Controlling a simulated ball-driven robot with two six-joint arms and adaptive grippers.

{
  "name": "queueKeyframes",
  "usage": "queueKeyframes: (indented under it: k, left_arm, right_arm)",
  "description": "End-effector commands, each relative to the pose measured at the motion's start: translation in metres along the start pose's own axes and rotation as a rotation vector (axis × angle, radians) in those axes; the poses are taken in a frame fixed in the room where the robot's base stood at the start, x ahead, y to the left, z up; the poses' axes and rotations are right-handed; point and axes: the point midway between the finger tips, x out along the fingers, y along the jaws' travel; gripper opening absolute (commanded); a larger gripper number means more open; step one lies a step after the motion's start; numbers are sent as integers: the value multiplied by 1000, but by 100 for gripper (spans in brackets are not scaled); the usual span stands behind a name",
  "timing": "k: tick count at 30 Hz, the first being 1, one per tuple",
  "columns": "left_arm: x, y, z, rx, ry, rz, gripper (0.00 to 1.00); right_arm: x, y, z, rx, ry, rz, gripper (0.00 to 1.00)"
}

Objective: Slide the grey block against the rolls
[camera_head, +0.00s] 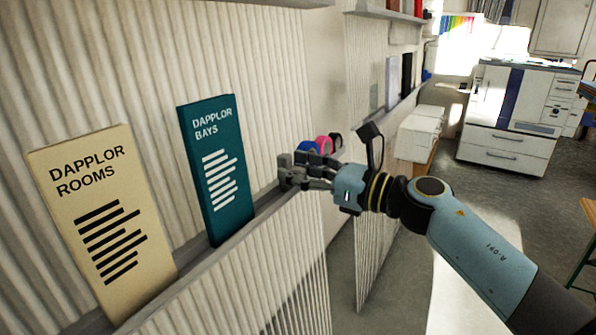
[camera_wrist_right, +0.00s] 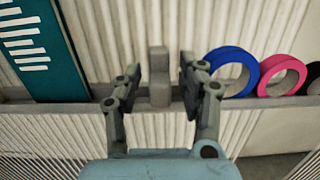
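The grey block (camera_wrist_right: 159,78) stands upright on a narrow ledge, against the ribbed wall, in the right wrist view. My right gripper (camera_wrist_right: 156,88) is open, with one finger on each side of the block and small gaps visible. In the head view my right gripper (camera_head: 300,172) is at the ledge, and I cannot clearly separate the block from the fingers. The rolls stand on the ledge to the right: a blue roll (camera_wrist_right: 249,64), a pink roll (camera_wrist_right: 301,70) and a black roll (camera_wrist_right: 314,72). The right finger is close beside the blue roll. My left gripper is not in view.
A teal sign (camera_head: 217,170) and a cream sign (camera_head: 105,220) stand on the ledge (camera_head: 262,212) left of the gripper. Low white boxes (camera_head: 418,135) and a large printer (camera_head: 512,115) are further back. The ledge between sign and block looks clear.

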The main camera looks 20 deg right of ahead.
Motion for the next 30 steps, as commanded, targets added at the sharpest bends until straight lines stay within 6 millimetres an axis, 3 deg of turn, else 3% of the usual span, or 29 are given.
queueKeyframes:
  k: [11,24,30]
  left_arm:
    - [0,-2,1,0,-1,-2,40]
    - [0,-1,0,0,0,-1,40]
    - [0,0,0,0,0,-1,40]
  right_arm:
    - [-8,0,-1,0,1,-1,44]
    - [-99,0,-2,-1,6,1,44]
    - [-118,0,-1,0,2,0,44]
